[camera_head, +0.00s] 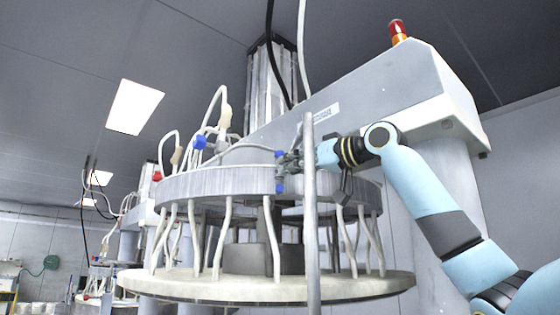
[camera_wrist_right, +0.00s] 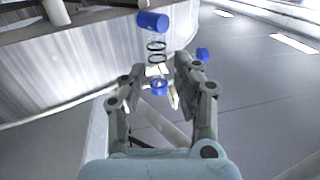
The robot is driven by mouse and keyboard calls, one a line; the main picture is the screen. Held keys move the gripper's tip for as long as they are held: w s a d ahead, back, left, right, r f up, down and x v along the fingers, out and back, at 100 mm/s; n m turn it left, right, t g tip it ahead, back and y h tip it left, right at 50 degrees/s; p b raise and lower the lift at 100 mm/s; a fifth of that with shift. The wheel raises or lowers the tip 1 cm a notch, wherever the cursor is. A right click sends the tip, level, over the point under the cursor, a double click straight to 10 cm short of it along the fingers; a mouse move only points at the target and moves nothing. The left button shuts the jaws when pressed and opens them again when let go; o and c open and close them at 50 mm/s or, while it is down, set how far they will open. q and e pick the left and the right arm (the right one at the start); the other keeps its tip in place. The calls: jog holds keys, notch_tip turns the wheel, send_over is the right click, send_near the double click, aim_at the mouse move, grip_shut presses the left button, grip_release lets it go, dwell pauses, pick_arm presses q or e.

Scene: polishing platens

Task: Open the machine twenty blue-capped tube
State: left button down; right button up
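My right gripper's fingers (camera_wrist_right: 157,82) are apart, one each side of the tube's line, with gaps showing. Whether either finger touches it cannot be told. My left gripper is not in view.
A grey vertical pole (camera_head: 311,230) stands in front of the ring, close to my right gripper. Another blue cap (camera_head: 199,142) is on the ring's left, among white hoses. A round pale platen (camera_head: 190,287) lies below. A red beacon (camera_head: 397,27) tops the machine's housing.

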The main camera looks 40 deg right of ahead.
aim_at(277, 174)
jog(key=p+x, duration=0.1)
jog(key=x, duration=0.3)
jog(key=shift+d+p, duration=0.2)
jog(key=shift+p, duration=0.15)
jog(key=shift+w+a, duration=0.15)
jog(key=shift+w, duration=0.2)
jog(key=shift+c, duration=0.4)
grip_shut()
jog(key=shift+w+a+f, duration=0.1)
jog(key=shift+w+f, duration=0.15)
jog(key=shift+w, duration=0.15)
